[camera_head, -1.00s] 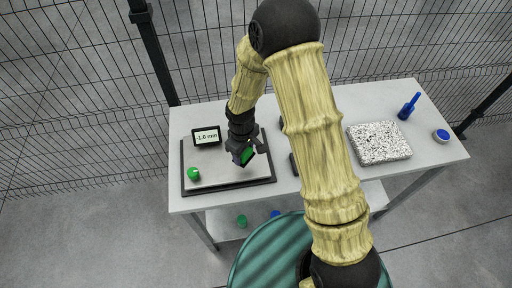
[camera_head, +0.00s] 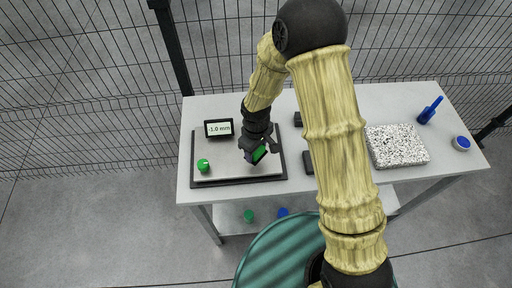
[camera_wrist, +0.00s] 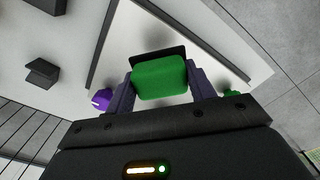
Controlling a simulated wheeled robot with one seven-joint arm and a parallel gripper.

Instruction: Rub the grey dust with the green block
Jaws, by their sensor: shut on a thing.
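My gripper (camera_head: 257,151) is shut on the green block (camera_head: 260,153), above the right part of a light plate with a dark frame (camera_head: 282,172). In the wrist view the green block (camera_wrist: 160,78) sits between the two purple fingers, with a dark strip along its far edge. I cannot tell whether the block touches the plate. I cannot make out the grey dust for sure; a faint grey smudge or shadow shows beside the right finger in the wrist view. A green round piece (camera_head: 203,165) stands at the plate's front left.
A small display (camera_head: 218,128) reading -1.0 mm stands at the plate's back left. Dark blocks (camera_head: 308,163) lie right of the plate. A speckled slab (camera_head: 397,146), a blue bottle (camera_head: 430,110) and a blue-topped round item (camera_head: 461,143) are farther right. A mesh fence (camera_head: 90,90) stands behind.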

